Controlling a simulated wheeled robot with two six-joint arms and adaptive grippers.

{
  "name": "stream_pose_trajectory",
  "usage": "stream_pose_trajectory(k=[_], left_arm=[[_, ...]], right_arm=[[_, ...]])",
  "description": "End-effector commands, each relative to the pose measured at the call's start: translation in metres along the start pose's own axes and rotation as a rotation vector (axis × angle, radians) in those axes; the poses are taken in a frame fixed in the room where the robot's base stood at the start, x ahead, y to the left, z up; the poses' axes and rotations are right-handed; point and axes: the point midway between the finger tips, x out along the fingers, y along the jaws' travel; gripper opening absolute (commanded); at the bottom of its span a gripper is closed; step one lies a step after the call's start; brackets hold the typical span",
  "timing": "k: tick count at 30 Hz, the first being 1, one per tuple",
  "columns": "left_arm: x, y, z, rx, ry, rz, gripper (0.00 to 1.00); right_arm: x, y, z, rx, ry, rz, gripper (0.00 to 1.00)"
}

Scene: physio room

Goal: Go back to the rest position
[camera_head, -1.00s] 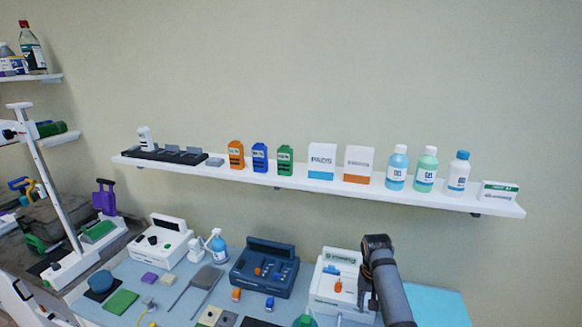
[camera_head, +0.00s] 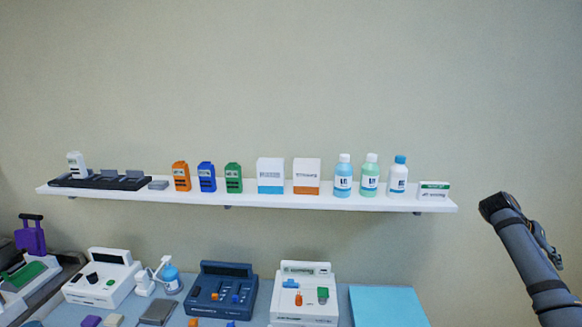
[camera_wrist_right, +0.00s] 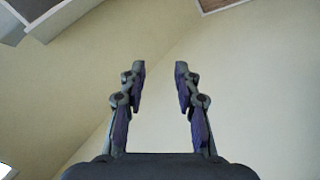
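My right gripper (camera_wrist_right: 160,80) shows in the right wrist view with its two fingers apart and nothing between them. My left arm and gripper are in neither view.
A white wall shelf (camera_head: 240,200) holds cartridges, boxes and bottles. Below, the bench carries a white device (camera_head: 305,305) with an orange and a green piece, a dark blue device (camera_head: 222,292), another white device (camera_head: 103,277) and a light blue mat (camera_head: 388,307).

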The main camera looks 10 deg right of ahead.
Motion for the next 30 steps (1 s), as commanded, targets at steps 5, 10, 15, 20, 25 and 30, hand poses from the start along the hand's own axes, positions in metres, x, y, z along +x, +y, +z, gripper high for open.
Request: stream_pose_trajectory(k=[5, 10, 15, 20, 25, 30], left_arm=[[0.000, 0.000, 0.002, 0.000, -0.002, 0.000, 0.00], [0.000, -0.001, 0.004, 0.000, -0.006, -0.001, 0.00], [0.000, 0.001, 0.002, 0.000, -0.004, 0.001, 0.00], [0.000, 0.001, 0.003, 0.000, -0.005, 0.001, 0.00], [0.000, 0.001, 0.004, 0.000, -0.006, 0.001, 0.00], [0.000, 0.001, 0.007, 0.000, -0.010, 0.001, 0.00]], right_arm=[[0.103, -0.039, 0.019, -0.239, 0.120, 0.037, 0.32], [0.213, -0.062, 0.067, -0.513, 0.244, 0.037, 0.32], [0.307, -0.054, 0.139, -0.785, 0.358, 0.000, 0.32], [0.364, -0.024, 0.206, -0.992, 0.438, -0.053, 0.32], [0.383, -0.054, 0.285, -1.032, 0.430, -0.165, 0.32], [0.382, -0.112, 0.383, -1.003, 0.353, -0.296, 0.32]])
